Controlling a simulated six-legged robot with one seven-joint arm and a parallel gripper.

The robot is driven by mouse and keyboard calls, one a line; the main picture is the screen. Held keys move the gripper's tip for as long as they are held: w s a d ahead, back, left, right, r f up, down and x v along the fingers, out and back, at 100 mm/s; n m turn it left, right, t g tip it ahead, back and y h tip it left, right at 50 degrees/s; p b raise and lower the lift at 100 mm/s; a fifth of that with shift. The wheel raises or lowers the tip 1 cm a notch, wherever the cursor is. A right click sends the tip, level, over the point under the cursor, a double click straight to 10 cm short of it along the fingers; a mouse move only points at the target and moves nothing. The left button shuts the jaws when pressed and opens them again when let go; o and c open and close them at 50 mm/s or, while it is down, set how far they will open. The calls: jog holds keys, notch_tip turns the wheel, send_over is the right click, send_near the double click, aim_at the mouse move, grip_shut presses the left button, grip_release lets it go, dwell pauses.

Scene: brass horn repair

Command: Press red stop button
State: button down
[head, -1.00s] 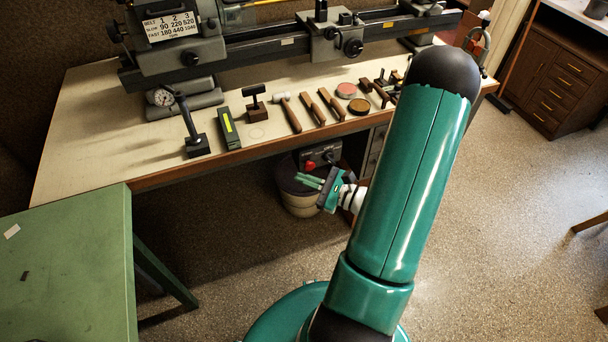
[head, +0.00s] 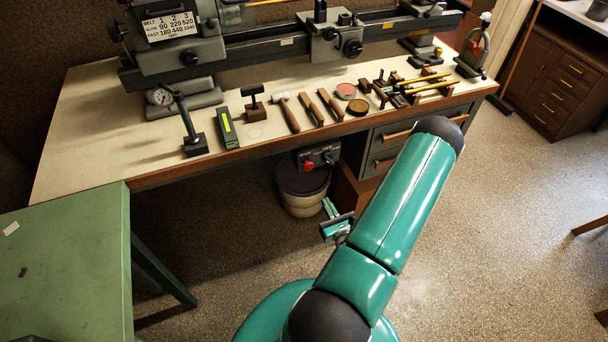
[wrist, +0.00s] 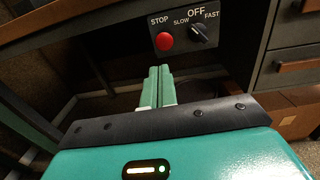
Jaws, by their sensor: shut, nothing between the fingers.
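The red stop button (head: 309,167) sits on a dark control box (head: 325,157) under the front edge of the workbench. In the wrist view the red button (wrist: 165,41) is below the word STOP, left of a black rotary knob (wrist: 200,33) marked SLOW, OFF and FAST. My gripper (head: 328,205) is below and in front of the box in the head view. In the wrist view my gripper (wrist: 159,71) has its two green fingers together and empty, pointing toward the button. The fingertips appear just below the button, with a visible gap.
A round bin (head: 303,190) stands under the bench below the box. Drawers (head: 385,150) are right of the box. Hand tools lie on the workbench (head: 90,120) in front of the lathe (head: 185,35). A green table (head: 70,270) stands at the left; open floor lies at the right.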

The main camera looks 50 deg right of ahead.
aim_at(309, 168)
jog(key=shift+s+f+h, duration=0.25)
jog(key=shift+f+h, duration=0.05)
jog(key=shift+f, duration=0.1)
jog(key=shift+s+d, duration=0.1)
jog(key=x, duration=1.4)
